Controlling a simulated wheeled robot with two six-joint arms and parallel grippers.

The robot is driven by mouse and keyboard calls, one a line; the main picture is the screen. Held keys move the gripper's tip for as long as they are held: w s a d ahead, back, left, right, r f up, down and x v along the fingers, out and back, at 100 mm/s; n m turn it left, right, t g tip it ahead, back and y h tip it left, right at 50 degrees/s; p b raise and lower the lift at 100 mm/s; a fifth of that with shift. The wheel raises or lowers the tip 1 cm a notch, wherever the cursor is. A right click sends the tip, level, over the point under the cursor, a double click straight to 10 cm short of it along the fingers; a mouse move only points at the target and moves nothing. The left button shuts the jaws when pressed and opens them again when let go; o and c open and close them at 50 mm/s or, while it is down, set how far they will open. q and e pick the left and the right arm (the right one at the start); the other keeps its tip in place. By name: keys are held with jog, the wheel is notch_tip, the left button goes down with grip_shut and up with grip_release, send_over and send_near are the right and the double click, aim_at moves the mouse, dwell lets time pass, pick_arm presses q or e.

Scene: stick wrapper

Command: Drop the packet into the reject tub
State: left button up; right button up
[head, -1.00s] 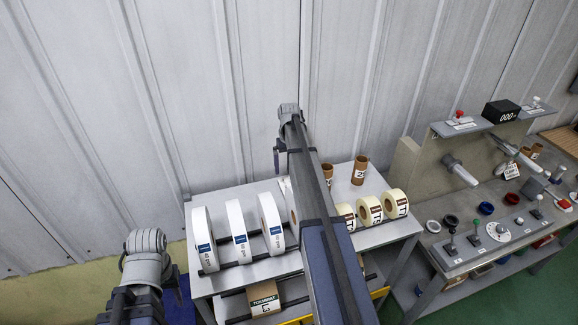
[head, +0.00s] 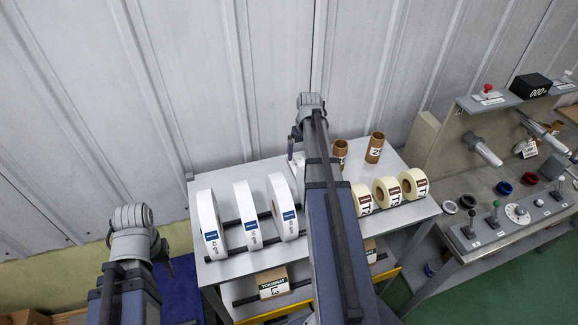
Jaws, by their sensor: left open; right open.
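No packet can be made out in the head view, and nothing there is clearly a reject tub. A dark blue thing (head: 182,285) at the lower left, on the floor beside the rack, is partly hidden by my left arm. My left gripper (head: 160,250) is at the lower left, mostly hidden behind its own arm; it is open, and I see nothing held. My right gripper (head: 295,145) is by the far end of my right arm, over the back of the rack; it is open, small and partly hidden.
A grey rack (head: 222,270) holds white rolls (head: 243,215), cream rolls (head: 387,190) and brown tubes (head: 375,147). A labelled carton (head: 272,283) is on its lower shelf. A control bench (head: 480,235) stands right, a ribbed wall (head: 280,60) behind. Green floor (head: 480,295) shows at lower right.

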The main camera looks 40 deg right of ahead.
aim_at(299, 166)
jog(key=shift+f, duration=0.1)
jog(key=shift+f+b, duration=0.8)
jog(key=shift+b, duration=0.1)
jog(key=f+b, duration=0.2)
jog(key=w+f+b, duration=0.1)
jog(key=f+b, duration=0.3)
jog(key=shift+w, duration=0.3)
jog(key=shift+c, duration=0.5)
jog(key=c, duration=1.3)
jog(key=shift+r, duration=0.1)
jog(key=shift+r, duration=0.1)
